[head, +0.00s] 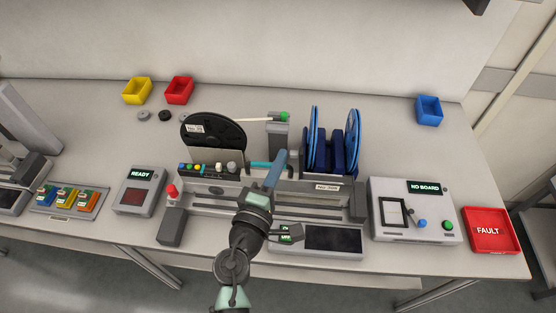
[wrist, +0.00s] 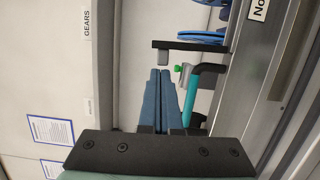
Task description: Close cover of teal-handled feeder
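The teal handle (head: 259,165) shows just left of my gripper in the head view, partly hidden behind it. In the wrist view the teal handle (wrist: 196,92) is a bent bar, right of my fingers and apart from them. My gripper (head: 281,154) is over the feeder trolley's middle. Its two blue-grey fingers (wrist: 160,72) lie side by side with nothing seen between them. A grey block with a green knob (head: 284,117) stands behind the handle. I cannot clearly make out the feeder's cover or how far open it is.
A black reel (head: 222,132) stands left of the gripper, and blue reels (head: 312,137) stand to the right. A NO BOARD box (head: 414,211) and a red FAULT tray (head: 491,231) are at right. A READY box (head: 138,191) is at left.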

